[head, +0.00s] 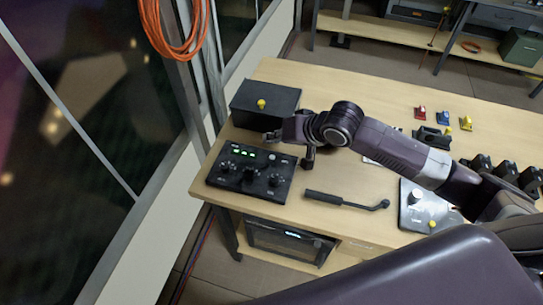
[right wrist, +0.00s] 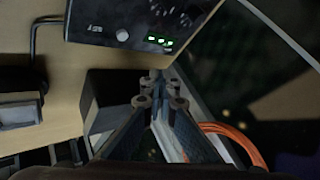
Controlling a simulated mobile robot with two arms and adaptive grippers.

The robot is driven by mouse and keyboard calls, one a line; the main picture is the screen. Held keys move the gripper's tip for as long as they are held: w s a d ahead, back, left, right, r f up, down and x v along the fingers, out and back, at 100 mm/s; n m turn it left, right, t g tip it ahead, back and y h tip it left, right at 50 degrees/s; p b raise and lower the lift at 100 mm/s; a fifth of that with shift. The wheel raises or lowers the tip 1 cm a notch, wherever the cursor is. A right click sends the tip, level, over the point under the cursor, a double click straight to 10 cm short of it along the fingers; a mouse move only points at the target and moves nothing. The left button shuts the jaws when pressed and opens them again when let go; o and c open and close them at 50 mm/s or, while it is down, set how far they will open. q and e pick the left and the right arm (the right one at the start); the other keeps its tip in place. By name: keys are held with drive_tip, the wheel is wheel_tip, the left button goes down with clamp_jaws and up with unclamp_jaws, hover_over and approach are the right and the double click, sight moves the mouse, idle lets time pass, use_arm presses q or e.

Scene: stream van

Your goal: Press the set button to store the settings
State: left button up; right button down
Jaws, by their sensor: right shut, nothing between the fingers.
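The black control panel (head: 228,180) lies on the wooden table's near left corner, with several knobs and a lit green display (head: 243,153). In the right wrist view the panel (right wrist: 140,12) is at the top. There a small pale round button (right wrist: 122,35) sits beside a label that seems to read SET, upside down. My right gripper (head: 271,136) is shut and empty, just beyond the panel's far edge. In the right wrist view its fingertips (right wrist: 158,76) are together, below the display and apart from the button. My left gripper is not in view.
A black box (head: 262,100) with a yellow knob stands behind the panel, close to my right gripper. A black-handled lever tool (head: 340,199) lies right of the panel. A grey plate (head: 412,222) with knobs is farther right. Orange cable (head: 172,30) hangs at the window.

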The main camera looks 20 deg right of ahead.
drive_tip(key=shift+w+d+r+m, duration=0.4)
drive_tip(key=shift+w+d+r, duration=0.2)
drive_tip(key=shift+w+d, duration=0.15)
drive_tip(key=shift+f, duration=0.1)
drive_tip(key=b, duration=0.8)
hover_over(274, 158)
wheel_tip(274, 158, down, 8)
drive_tip(key=shift+s+r, duration=0.1)
drive_tip(key=shift+r, duration=0.15)
drive_tip(key=shift+f+b, duration=0.3)
drive_tip(key=shift+f, duration=0.25)
drive_tip(key=shift+f, duration=0.1)
drive_tip(key=shift+f, duration=0.3)
